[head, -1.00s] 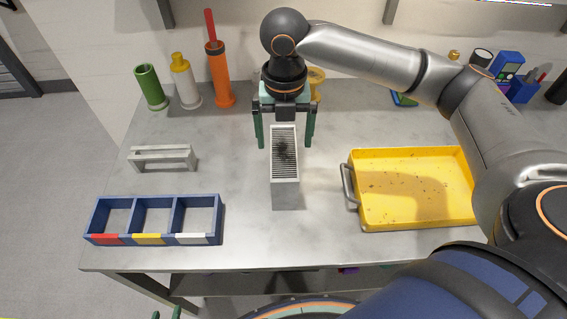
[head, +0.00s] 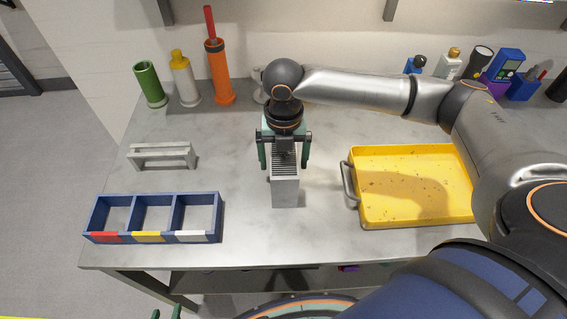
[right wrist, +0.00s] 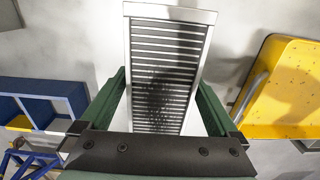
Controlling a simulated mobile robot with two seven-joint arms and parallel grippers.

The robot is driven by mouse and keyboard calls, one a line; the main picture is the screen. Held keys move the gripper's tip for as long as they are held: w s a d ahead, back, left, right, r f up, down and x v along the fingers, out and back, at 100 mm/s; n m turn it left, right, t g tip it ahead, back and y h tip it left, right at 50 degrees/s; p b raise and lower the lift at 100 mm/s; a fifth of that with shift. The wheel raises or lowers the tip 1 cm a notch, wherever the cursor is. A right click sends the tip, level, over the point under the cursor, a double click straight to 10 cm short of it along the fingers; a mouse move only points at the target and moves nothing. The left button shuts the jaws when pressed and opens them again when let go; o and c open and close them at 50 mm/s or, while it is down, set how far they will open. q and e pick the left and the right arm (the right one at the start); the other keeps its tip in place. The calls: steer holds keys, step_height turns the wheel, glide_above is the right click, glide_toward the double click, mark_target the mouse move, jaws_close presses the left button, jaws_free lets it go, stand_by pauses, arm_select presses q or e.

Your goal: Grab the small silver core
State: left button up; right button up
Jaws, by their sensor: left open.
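The small silver core (head: 285,192), a block with dark slats on its top, stands near the middle of the grey table (head: 245,225). It also shows in the right wrist view (right wrist: 168,75). My right gripper (head: 285,160) is over its far part, with green fingers on either side. In the right wrist view the right gripper (right wrist: 160,105) is open, with gaps between fingers and core. The core's far end is partly hidden by the right gripper in the head view.
A yellow tray (head: 370,217) with a grey handle lies to the right. A blue three-compartment box (head: 90,217) and a grey slotted frame (head: 162,158) are on the left. Green, yellow-topped and orange cylinders (head: 220,88) stand behind. The table between box and core is clear.

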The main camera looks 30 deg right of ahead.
jaws_close()
stand_by(0.6)
